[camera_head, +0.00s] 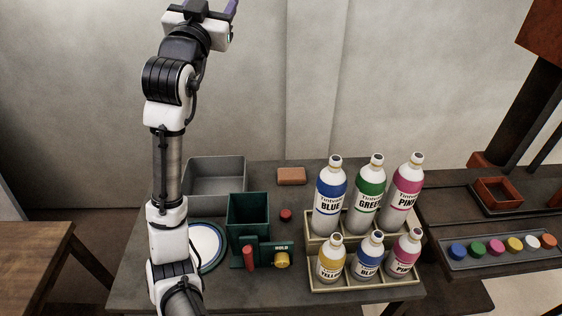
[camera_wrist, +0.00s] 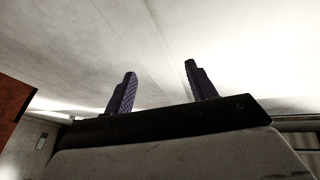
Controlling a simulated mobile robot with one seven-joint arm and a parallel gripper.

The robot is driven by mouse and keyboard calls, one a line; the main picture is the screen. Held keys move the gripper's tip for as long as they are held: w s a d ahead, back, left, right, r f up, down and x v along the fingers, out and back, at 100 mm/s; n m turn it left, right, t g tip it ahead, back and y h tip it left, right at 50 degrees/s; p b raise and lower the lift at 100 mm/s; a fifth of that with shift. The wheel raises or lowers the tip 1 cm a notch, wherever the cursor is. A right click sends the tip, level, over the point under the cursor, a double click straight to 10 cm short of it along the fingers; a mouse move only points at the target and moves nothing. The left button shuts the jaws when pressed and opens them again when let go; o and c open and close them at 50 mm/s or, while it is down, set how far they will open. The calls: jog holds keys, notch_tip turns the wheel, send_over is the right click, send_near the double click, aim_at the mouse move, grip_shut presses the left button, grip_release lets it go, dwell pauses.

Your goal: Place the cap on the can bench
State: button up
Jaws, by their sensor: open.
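My gripper (camera_head: 231,8) is raised high at the top of the head view, far above the tables. In the wrist view (camera_wrist: 160,70) its two purple fingers stand apart with nothing between them, against bare wall and ceiling. A small dark red round piece (camera_head: 286,215), which may be a cap, lies on the middle dark table (camera_head: 270,292). Several coloured round pieces, also cap-like, sit in a grey tray (camera_head: 505,260) on the right table. I cannot tell which is the task's cap, or which table is the can bench.
Labelled bottles stand in a tiered tan rack (camera_head: 365,285). A grey bin (camera_head: 215,180), a dark green box (camera_head: 249,215), a rimmed plate (camera_head: 207,245), a brown block (camera_head: 291,176) and a green holder with red and yellow pieces (camera_head: 265,247) share the middle table. A brown table (camera_head: 35,250) is at left.

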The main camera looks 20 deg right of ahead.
jog(key=w+d+f+m+g, duration=0.1)
jog(key=d+f+m+g, duration=0.1)
jog(key=d+f+g, duration=0.35)
jog(key=d+f+m+g, duration=0.25)
jog(key=d+f, duration=0.35)
jog(key=d, duration=0.5)
jog(key=s+d+f+m+g+y, duration=0.1)
jog(key=s+d+f+g+y, duration=0.2)
jog(key=f, duration=0.4)
jog(key=s+d+f+m+g+y, duration=0.1)
jog(key=d+f+g, duration=0.2)
jog(key=d+f, duration=0.3)
jog(key=m+g+y+p, duration=0.1)
jog(key=g+y+p, duration=0.1)
jog(key=g+y, duration=0.65)
send_near(285, 213)
jog(key=s+f+t+y, duration=0.1)
jog(key=s+d+f+t+y, duration=0.1)
jog(key=s, duration=0.1)
jog(key=shift+f+t+y, duration=0.2)
jog(key=shift+t+y, duration=0.15)
jog(key=shift+w+p+x, duration=0.15)
jog(key=shift+p+x, duration=0.05)
jog(key=shift+x, duration=1.3)
jog(key=shift+w+p+x, duration=0.1)
jog(key=shift+p+x, duration=0.05)
jog(key=shift+x, duration=1.3)
jog(key=shift+d+f, duration=0.1)
jog(key=shift+d, duration=0.15)
jog(key=c, duration=1.1)
